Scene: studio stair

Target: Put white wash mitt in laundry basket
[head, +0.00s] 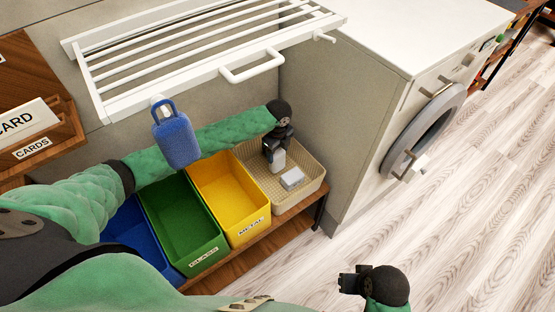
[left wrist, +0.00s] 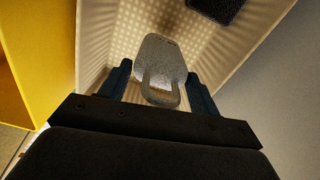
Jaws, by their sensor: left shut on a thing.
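The white wash mitt (head: 278,163), pale grey-white with a loop, hangs from my left gripper (head: 273,146) over the beige laundry basket (head: 252,168). In the left wrist view the mitt (left wrist: 160,62) shows with its loop between the fingers of my left gripper (left wrist: 161,88), and the perforated basket walls (left wrist: 112,38) surround it. I cannot tell whether the mitt touches the basket floor.
Yellow (head: 228,190), green (head: 183,220) and blue (head: 128,228) bins stand left of the basket on a wooden bench. A blue mitt (head: 176,142) hangs from the white drying rack (head: 190,60) above. A white washing machine (head: 400,120) stands to the right. The floor is clear.

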